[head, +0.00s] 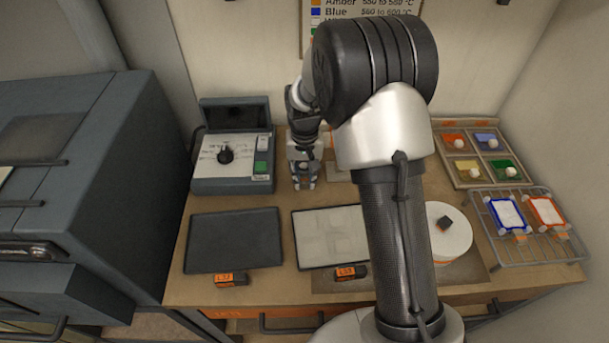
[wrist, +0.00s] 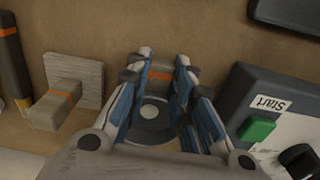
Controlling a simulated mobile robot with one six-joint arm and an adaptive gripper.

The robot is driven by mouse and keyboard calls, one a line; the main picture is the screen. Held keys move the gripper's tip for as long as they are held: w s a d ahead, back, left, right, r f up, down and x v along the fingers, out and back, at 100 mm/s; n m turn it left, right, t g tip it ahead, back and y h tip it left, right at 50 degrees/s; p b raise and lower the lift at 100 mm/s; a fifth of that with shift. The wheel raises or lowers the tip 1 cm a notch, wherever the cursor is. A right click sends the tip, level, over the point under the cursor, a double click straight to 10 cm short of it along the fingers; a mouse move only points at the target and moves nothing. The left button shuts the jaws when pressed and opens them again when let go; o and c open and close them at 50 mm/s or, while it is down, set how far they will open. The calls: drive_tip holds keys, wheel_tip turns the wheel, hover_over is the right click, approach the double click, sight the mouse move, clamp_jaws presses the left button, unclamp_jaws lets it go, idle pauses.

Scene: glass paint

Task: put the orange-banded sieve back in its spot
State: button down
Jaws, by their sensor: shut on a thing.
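My gripper (head: 303,183) hangs upright just right of the grey control box, low over the back of the table. In the wrist view my gripper (wrist: 163,57) has its fingers closed around a small item with an orange band, which I take for the orange-banded sieve (wrist: 159,76). Only its band and part of a grey body show between the fingers. A round grey shape with a pale centre lies below the band; I cannot tell whether it belongs to the sieve. Whether the sieve touches the table is unclear.
The control box (head: 232,163) stands left of my gripper. An orange-banded block (wrist: 62,100) stands left in the wrist view. A dark tray (head: 233,240) and a pale sheet (head: 330,236) lie in front. A wire rack (head: 560,240) and a colour tray (head: 448,160) are right.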

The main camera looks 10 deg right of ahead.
drive_tip(key=shift+f, duration=0.3)
drive_tip(key=c, duration=1.3)
unclamp_jaws()
drive_tip(key=s+r+t, duration=0.1)
drive_tip(key=s+r, duration=0.2)
drive_tip(key=r, duration=0.7)
drive_tip(key=s+r, duration=0.3)
drive_tip(key=r, duration=0.6)
drive_tip(key=s+r+t, duration=0.1)
drive_tip(key=s, duration=0.7)
drive_tip(key=s+r+n+t, duration=0.1)
drive_tip(key=s+r, duration=0.1)
drive_tip(key=s, duration=0.5)
drive_tip(key=s+d+r+n+t, duration=0.1)
drive_tip(key=s, duration=0.7)
drive_tip(key=shift+s+r+t, duration=0.15)
drive_tip(key=shift+s+t, duration=0.15)
